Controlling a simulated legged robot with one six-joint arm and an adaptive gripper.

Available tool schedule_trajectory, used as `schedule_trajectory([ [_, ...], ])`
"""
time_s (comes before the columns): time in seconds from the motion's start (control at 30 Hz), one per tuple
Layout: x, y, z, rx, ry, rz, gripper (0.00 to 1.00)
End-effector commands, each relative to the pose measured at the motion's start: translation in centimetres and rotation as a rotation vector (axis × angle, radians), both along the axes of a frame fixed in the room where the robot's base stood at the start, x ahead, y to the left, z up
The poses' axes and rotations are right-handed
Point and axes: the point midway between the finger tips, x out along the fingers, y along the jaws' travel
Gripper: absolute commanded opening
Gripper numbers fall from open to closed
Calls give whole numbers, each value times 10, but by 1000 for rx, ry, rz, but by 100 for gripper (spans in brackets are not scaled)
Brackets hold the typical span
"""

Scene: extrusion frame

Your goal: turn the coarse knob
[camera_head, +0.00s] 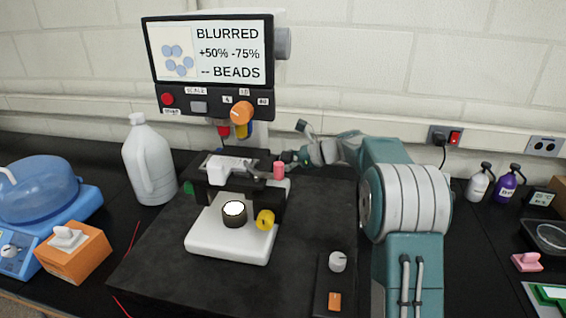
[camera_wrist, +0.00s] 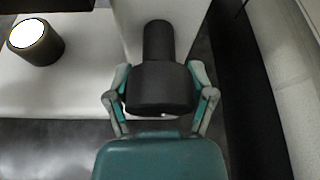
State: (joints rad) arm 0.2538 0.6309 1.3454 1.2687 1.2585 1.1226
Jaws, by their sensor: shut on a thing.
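A dark knob with a wide round body and a narrower stem (camera_wrist: 160,88), seemingly the coarse knob, sticks out from the white microscope column (camera_wrist: 186,22) in the wrist view. My gripper (camera_wrist: 163,98) has a finger on each side of its wide body and is shut on it. In the head view my gripper (camera_head: 291,160) reaches in from the right, beside the microscope column. There the held knob is not clearly seen. The microscope's white base (camera_head: 228,248) carries a lit round lamp (camera_head: 234,211).
A yellow knob (camera_head: 265,220) and a pink-red knob (camera_head: 279,171) are on the microscope's near right side. An orange dial (camera_head: 241,113) is under the screen. A white jug (camera_head: 148,162) stands at left. A small control box (camera_head: 334,280) lies in front, near my arm.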

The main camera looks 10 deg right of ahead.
Motion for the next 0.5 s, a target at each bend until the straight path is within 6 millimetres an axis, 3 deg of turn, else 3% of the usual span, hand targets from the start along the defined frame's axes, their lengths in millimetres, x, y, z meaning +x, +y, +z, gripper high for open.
schedule_trajectory([
  [0.43, 2, 0, 4, 7, 1, -4, 22],
  [0.47, 2, 0, 4, 7, 0, -5, 79],
  [0.5, 2, 0, 4, 7, 0, -5, 97],
])
